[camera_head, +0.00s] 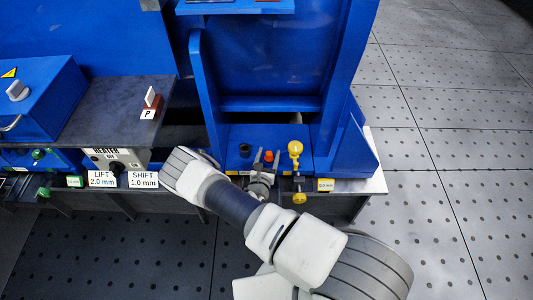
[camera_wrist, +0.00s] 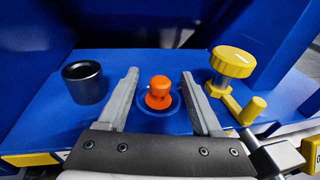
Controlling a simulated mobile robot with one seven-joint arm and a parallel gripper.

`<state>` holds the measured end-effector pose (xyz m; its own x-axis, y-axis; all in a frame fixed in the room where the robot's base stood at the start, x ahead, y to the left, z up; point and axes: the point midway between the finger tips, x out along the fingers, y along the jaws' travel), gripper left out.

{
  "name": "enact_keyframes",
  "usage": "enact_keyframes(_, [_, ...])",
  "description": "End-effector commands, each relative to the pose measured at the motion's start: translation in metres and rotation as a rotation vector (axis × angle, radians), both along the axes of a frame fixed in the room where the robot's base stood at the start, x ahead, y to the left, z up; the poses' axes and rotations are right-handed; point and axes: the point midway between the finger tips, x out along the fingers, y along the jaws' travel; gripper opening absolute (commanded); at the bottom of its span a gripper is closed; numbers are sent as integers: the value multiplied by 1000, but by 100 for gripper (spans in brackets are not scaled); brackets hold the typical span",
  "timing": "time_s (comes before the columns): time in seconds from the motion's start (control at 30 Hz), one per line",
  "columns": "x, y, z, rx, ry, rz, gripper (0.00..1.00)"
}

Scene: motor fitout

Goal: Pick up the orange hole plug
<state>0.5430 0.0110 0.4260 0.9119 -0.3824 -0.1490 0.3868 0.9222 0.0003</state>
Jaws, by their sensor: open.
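My gripper (camera_wrist: 160,80) is open, with one grey finger on each side of the plug. A gap shows between the plug and each finger, so nothing is held. In the head view my gripper (camera_head: 267,160) reaches over the ledge's front edge, partly hidden by my wrist.
A black cylinder (camera_wrist: 84,82) stands left of my gripper. A yellow knob (camera_wrist: 232,62) with a crank handle (camera_wrist: 250,110) stands close to the right finger. Blue walls rise behind and right of the ledge. A grey panel (camera_head: 112,112) with a labelled switch lies at left.

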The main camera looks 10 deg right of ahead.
Motion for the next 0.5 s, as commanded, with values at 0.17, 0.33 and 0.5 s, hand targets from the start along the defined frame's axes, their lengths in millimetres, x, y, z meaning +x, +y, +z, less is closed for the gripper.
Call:
enact_keyframes(0.17, [1, -6, -1, -1, -1, 4, 67])
enact_keyframes(0.33, [1, -6, -1, 1, 0, 4, 67])
enact_keyframes(0.5, [1, -6, -1, 1, 0, 4, 47])
